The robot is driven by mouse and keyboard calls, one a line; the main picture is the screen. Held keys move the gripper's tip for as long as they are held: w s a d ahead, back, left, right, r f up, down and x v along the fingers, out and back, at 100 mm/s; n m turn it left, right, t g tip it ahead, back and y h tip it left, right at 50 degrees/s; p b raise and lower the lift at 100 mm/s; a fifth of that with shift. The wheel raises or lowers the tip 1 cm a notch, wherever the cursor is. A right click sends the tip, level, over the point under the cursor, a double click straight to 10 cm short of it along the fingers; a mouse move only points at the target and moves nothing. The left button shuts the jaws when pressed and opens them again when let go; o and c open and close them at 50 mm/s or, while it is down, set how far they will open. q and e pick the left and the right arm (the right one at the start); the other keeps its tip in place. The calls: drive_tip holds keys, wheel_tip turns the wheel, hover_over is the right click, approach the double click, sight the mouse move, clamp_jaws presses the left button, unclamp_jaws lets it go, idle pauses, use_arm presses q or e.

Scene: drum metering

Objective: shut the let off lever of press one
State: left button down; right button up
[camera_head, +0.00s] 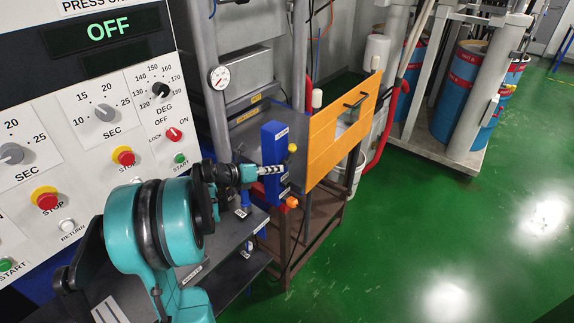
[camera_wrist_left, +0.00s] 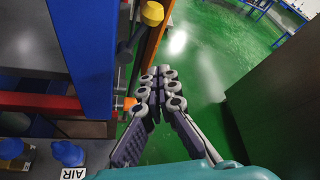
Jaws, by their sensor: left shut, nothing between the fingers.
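A blue upright block (camera_head: 273,150) stands at the side of the press, with a yellow-knobbed lever (camera_head: 292,148) high on it and an orange knob (camera_head: 291,202) lower down. The labels are too small to read, so I cannot tell which is the let off lever. My left gripper (camera_head: 282,168) is shut and empty, in front of the block between the two knobs. In the left wrist view its fingertips (camera_wrist_left: 165,75) lie to the right of the blue block (camera_wrist_left: 85,45), below the yellow knob (camera_wrist_left: 152,13) and above and right of the orange knob (camera_wrist_left: 127,103). My right gripper is out of view.
A control panel (camera_head: 85,120) with dials and stop buttons fills the left. An orange guard panel (camera_head: 345,125) with a handle stands right of the block. A blue knob (camera_wrist_left: 67,152) by an AIR label is low in the wrist view. The green floor (camera_head: 420,230) is open to the right.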

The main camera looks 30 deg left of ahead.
use_arm(q)
drive_tip(key=shift+v, duration=1.15)
drive_tip(key=shift+d, duration=0.2)
drive_tip(key=s+d+m+g+y, duration=0.1)
drive_tip(key=s+d+m+g, duration=0.25)
drive_tip(key=d+m, duration=0.65)
drive_tip(key=s+d+m+g, duration=0.2)
drive_tip(key=s+d+m, duration=0.2)
drive_tip(key=d+m, duration=0.6)
drive_tip(key=s+d+f+m+y, duration=0.1)
drive_tip(key=s+d+m, duration=0.2)
drive_tip(key=m, duration=0.6)
drive_tip(key=s+d+f+m+y, duration=0.2)
drive_tip(key=s+d+m, duration=0.2)
drive_tip(key=s+m, duration=0.4)
drive_tip(key=shift+s+f+m, duration=0.3)
drive_tip(key=shift+f+m, duration=0.05)
drive_tip(key=shift+m, duration=0.55)
